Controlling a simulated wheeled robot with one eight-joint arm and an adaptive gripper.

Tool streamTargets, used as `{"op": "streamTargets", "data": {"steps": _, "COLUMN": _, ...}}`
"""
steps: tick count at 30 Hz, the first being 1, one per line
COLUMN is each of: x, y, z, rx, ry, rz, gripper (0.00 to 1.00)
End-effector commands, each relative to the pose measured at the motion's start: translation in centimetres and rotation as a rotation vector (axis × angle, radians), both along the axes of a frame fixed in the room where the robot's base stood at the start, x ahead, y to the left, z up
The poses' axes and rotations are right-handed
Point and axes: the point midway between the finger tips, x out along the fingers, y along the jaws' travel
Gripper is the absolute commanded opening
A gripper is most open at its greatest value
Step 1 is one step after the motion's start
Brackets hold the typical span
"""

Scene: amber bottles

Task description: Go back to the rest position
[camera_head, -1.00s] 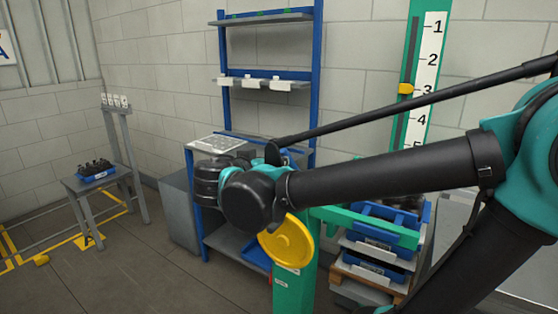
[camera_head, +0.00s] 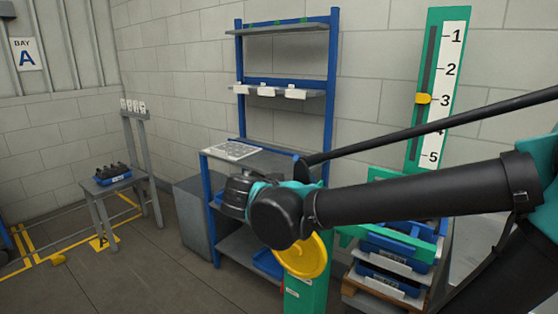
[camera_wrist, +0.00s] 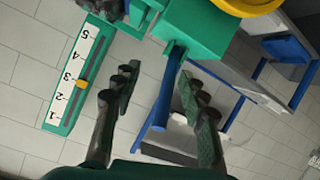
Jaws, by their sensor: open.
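In the head view my arm reaches from the right edge toward the middle, with its wrist in front of the blue shelf rack. My gripper's own fingers cannot be made out there. In the wrist view my gripper (camera_wrist: 158,92) is open, its two dark fingers apart with nothing held between them. A blue crate (camera_head: 113,178) with several dark bottles (camera_head: 112,169) stands on a grey stand at the left, far from my arm.
The blue rack (camera_head: 332,85) stands behind my wrist, with a pale tray (camera_head: 234,151) on its worktop. A yellow disc (camera_head: 303,257) on a green post is just below my wrist. Blue bins (camera_head: 388,285) are stacked at the right. Floor (camera_head: 150,275) at the left is open.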

Motion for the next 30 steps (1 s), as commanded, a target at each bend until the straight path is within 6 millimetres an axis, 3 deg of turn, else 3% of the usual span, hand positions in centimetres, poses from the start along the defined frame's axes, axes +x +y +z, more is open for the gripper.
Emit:
{"op": "streamTargets", "data": {"steps": 1, "x": 0.1, "y": -2.0, "z": -2.1, "rx": -0.003, "ry": 0.073, "rz": -0.018, "gripper": 0.43}}
{"op": "streamTargets", "data": {"steps": 6, "x": -0.9, "y": -6.7, "z": -8.9, "rx": 0.018, "ry": 0.32, "rz": -0.015, "gripper": 0.43}}
{"op": "streamTargets", "data": {"steps": 15, "x": -4.7, "y": -11.9, "z": -18.6, "rx": 0.162, "ry": 0.629, "rz": 0.076, "gripper": 0.43}}
{"op": "streamTargets", "data": {"steps": 22, "x": -7.7, "y": -13.3, "z": -23.7, "rx": 0.318, "ry": 0.724, "rz": 0.199, "gripper": 0.43}}
{"op": "streamTargets", "data": {"steps": 30, "x": -9.5, "y": -13.2, "z": -26.2, "rx": 0.436, "ry": 0.706, "rz": 0.315, "gripper": 0.43}}
